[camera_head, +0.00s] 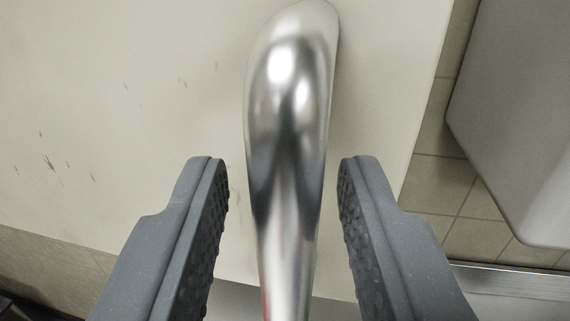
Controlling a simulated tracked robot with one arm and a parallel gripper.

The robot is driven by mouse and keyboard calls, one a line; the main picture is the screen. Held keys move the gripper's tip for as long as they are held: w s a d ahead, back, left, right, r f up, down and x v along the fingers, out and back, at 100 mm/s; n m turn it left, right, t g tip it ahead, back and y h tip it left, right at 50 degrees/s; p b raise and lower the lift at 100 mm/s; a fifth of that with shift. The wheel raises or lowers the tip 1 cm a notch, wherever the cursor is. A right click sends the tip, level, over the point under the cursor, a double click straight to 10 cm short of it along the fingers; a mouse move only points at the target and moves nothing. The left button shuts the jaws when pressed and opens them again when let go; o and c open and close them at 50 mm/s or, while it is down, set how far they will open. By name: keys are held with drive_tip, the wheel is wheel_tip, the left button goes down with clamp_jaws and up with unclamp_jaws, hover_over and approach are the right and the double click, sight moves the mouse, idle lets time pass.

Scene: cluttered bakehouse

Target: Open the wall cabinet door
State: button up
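The wall cabinet door (130,130) is a cream panel with a few dark scuffs, filling the upper left and middle of the view. Its right edge slants down the right side and its lower edge crosses below. A shiny metal handle (288,95) stands on the door near its right edge, running from the top middle to the bottom of the view. My gripper (283,185) is open, with one grey finger on each side of the handle. Gaps show between the handle and both fingers. The lower end of the handle is out of view.
A pale grey smooth body (520,120) with a rounded corner stands at the right, beyond the door's edge. Beige wall tiles (470,205) show between them. A metallic ledge (515,283) runs along the lower right. A dark area lies in the bottom left corner.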

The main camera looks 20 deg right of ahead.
drive_tip(key=shift+w+d, duration=0.1)
drive_tip(key=shift+w, duration=0.2)
clamp_jaws()
drive_tip(key=shift+a, duration=0.2)
drive_tip(key=shift+d, duration=0.15)
drive_tip(key=shift+s+p, duration=0.1)
drive_tip(key=shift+p, duration=0.2)
